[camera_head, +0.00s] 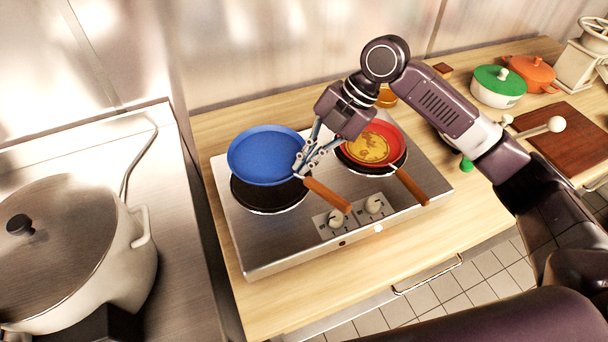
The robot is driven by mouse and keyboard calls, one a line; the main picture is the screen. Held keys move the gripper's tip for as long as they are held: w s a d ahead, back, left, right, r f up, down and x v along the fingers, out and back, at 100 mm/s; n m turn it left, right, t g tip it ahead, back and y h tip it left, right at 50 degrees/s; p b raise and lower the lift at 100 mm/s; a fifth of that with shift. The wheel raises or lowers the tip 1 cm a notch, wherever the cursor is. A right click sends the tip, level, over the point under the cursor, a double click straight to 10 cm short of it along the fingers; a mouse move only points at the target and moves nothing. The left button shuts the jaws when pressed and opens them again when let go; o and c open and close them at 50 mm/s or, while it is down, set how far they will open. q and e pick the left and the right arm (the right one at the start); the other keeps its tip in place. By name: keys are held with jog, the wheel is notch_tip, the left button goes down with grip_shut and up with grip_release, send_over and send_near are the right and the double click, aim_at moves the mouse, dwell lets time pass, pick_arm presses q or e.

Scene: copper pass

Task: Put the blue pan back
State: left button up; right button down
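The blue pan (265,153) is over the left burner (268,197) of the steel hotplate (262,245). It looks raised and offset toward the back, with the dark burner showing below its front rim. Its brown handle (328,195) points toward the front right. My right gripper (302,172) is at the joint of handle and pan, its fingers around the handle's root. The fingers look closed on it, though the contact is partly hidden. My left gripper is not in view.
A red pan (397,133) with yellow food sits on the right burner, its handle toward the front. A large lidded pot (130,262) stands left. Green (498,84) and orange (530,73) pots and a brown board (568,140) are right. The counter front (440,222) is clear.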

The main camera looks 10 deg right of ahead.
notch_tip(320, 180, down, 2)
jog(key=shift+f, duration=0.25)
notch_tip(320, 180, down, 4)
jog(key=shift+p, duration=0.8)
jog(key=shift+f, duration=0.1)
jog(key=shift+f, duration=0.15)
jog(key=c, duration=2.2)
grip_release()
jog(key=shift+o, duration=0.2)
